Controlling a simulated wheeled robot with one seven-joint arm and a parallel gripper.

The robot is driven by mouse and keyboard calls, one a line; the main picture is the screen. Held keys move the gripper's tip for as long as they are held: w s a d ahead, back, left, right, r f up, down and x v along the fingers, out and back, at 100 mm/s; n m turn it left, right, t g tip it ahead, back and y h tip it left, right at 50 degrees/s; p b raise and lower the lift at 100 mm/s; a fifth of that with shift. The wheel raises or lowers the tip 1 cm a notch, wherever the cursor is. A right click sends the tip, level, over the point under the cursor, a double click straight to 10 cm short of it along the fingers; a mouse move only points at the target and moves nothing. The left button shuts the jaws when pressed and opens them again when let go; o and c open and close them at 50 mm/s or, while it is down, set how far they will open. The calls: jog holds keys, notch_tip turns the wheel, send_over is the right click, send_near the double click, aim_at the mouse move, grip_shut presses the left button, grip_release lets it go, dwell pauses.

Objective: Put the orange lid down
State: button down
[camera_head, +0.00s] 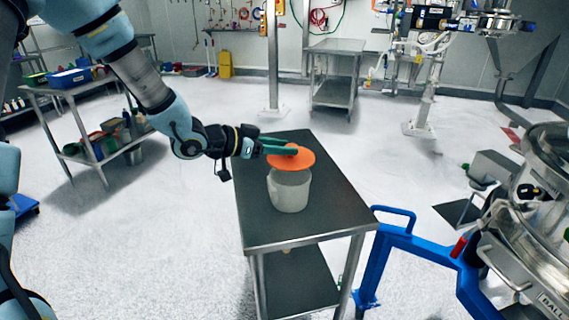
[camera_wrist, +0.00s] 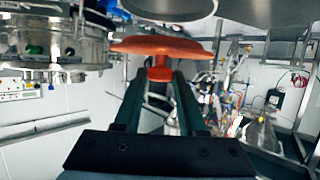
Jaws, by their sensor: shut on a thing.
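The orange lid (camera_head: 297,160) is a flat round disc, held roughly level above and slightly behind the top of a light grey container (camera_head: 289,192). In the wrist view the lid (camera_wrist: 160,47) shows edge-on with its knob between my fingertips. My gripper (camera_head: 284,148) has green fingers and is shut on that knob; the fingers also show in the wrist view (camera_wrist: 158,88). The container stands upright on a dark-topped metal table (camera_head: 310,228). Its opening is partly hidden by the lid, and I cannot tell whether they touch.
The table top is bare to the front of the container and behind it. A blue frame (camera_head: 420,246) and a steel sifter machine (camera_head: 530,250) stand to the right. A shelf with bins (camera_head: 75,105) is at the left, and a metal cart (camera_head: 334,80) is at the back.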

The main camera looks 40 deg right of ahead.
aim_at(276, 162)
jog(key=shift+f+p, duration=0.4)
jog(key=shift+f, duration=1.9)
jog(key=shift+f, duration=0.1)
jog(key=shift+f, duration=0.15)
jog(key=shift+c, duration=2.4)
grip_release()
jog(key=shift+r, duration=0.25)
jog(key=b+v, duration=0.2)
jog(key=v, duration=1)
